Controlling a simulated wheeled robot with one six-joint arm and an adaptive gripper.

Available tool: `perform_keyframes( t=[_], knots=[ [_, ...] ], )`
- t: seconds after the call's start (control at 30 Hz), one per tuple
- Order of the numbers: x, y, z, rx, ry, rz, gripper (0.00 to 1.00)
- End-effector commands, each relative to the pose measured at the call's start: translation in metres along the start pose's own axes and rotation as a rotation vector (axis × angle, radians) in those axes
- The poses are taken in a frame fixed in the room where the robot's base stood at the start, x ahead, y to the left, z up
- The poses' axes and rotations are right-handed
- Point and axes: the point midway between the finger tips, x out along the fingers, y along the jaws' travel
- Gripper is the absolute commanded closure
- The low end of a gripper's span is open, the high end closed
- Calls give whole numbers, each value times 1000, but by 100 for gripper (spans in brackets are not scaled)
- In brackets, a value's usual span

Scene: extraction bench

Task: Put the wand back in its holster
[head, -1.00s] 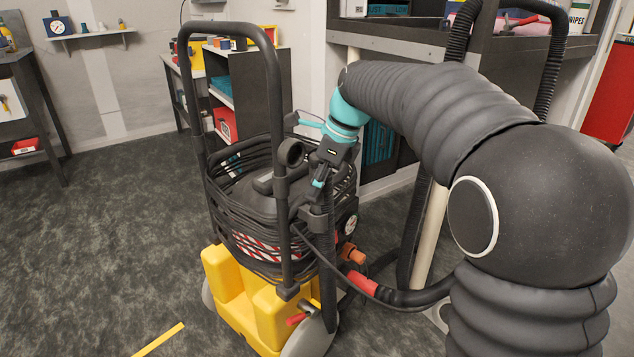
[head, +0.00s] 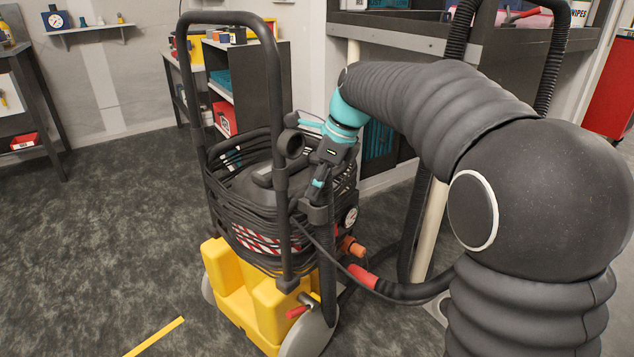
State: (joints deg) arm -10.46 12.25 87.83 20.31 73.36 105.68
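My gripper (head: 318,183), dark with teal parts, points down and left at the right post of a wheeled machine with a yellow base (head: 238,290). Its fingertips are at or close to the top of a dark upright tube (head: 327,255), which may be the wand. A black ring-shaped holder (head: 291,144) sits on the machine's frame just left of my gripper; I cannot tell whether it is the holster. The fingers are small and dark against dark parts, so their opening and any contact with the tube are unclear.
Black hose or cable is coiled around the machine, and a hose with a red sleeve (head: 362,277) runs right from it. The tall handle frame (head: 277,90) stands left of my gripper. A shelf unit (head: 262,85) is behind. Open floor (head: 110,220) lies left.

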Motion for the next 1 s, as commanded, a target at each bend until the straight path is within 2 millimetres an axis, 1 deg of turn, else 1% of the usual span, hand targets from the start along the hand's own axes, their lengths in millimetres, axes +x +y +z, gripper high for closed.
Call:
perform_keyframes(
  t=[0.03,0.07,0.1,0.37,0.5,0.57,0.67,0.9,1.0],
  knots=[
    [1,1,-1,-1,3,4,44],
    [1,1,-1,-1,3,4,37],
    [2,1,-1,-1,3,4,32],
    [2,1,-2,-1,5,7,32],
    [-4,1,-2,-1,5,6,32],
    [-11,0,-2,-1,4,4,32],
    [-28,0,-1,-1,3,1,32],
    [-77,0,0,0,1,-1,32],
    [-94,-1,-1,1,1,-1,32]
  ],
)
